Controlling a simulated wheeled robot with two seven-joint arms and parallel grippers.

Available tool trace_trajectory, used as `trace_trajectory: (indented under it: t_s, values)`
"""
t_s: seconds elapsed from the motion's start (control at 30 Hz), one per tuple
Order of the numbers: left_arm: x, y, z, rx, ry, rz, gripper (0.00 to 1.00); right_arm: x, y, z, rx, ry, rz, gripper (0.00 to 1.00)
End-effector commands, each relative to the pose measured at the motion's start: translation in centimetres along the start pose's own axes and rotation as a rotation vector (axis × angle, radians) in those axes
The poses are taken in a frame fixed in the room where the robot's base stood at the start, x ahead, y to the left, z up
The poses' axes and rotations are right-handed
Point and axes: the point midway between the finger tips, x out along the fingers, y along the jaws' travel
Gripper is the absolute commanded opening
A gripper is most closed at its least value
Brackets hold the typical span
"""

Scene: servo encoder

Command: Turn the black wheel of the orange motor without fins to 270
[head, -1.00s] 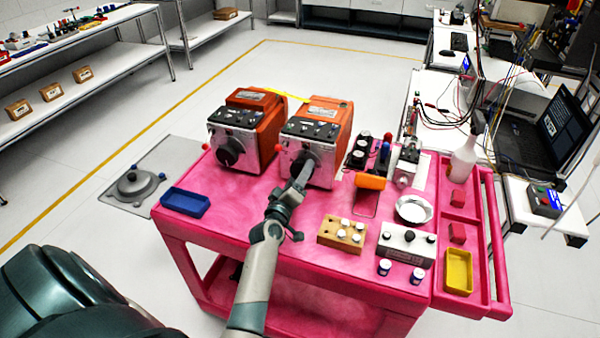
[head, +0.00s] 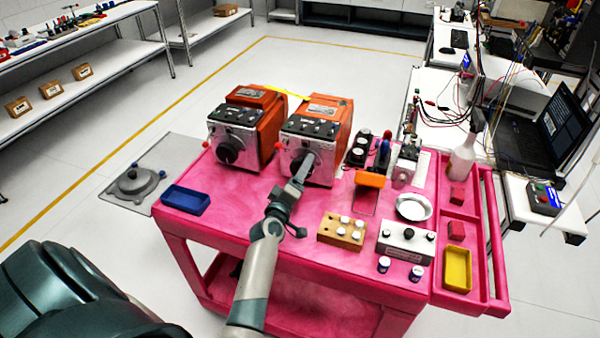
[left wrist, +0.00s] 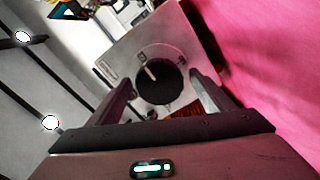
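Two orange motors with grey front plates stand side by side on the pink cart, a left one (head: 268,127) and a right one (head: 335,125). I cannot clearly tell fins on either. The left motor's black wheel (head: 229,150) is in plain view. The right motor's black wheel (head: 296,165) is partly hidden by my left gripper (head: 307,166). In the left wrist view a black wheel (left wrist: 165,84) with a white pointer mark shows between the spread fingers of my left gripper (left wrist: 160,92). They look apart from it. My right gripper is out of view.
The pink cart (head: 270,225) also holds a blue tray (head: 185,200), a wooden block with white knobs (head: 341,231), a white switch box (head: 406,242), a metal dish (head: 413,207) and a yellow bin (head: 458,270). An orange-handled item (head: 370,179) stands right of the motors.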

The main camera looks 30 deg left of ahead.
Motion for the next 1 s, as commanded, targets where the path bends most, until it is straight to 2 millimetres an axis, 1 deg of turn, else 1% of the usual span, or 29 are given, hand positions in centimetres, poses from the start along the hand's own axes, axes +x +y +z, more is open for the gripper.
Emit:
trace_trajectory:
  t_s: [0.27,0.37,0.47,0.57,0.67,1.0]
  values:
    - [-0.2,0.0,0.0,0.000,0.001,0.001,0.74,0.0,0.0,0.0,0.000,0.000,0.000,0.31]
    - [-0.7,0.0,0.0,0.000,0.000,0.000,0.74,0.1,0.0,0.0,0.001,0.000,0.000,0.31]
    - [-1.6,-0.1,0.1,-0.001,0.001,0.000,0.74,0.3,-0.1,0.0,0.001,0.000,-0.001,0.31]
    - [-2.9,-0.2,0.1,0.000,0.001,-0.001,0.74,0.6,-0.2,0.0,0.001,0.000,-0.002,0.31]
    - [-4.6,-0.2,0.1,0.000,0.001,-0.001,0.74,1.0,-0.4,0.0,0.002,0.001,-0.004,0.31]
    - [-11.5,-0.3,0.1,0.002,0.001,-0.001,0.74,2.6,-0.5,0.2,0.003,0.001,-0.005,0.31]
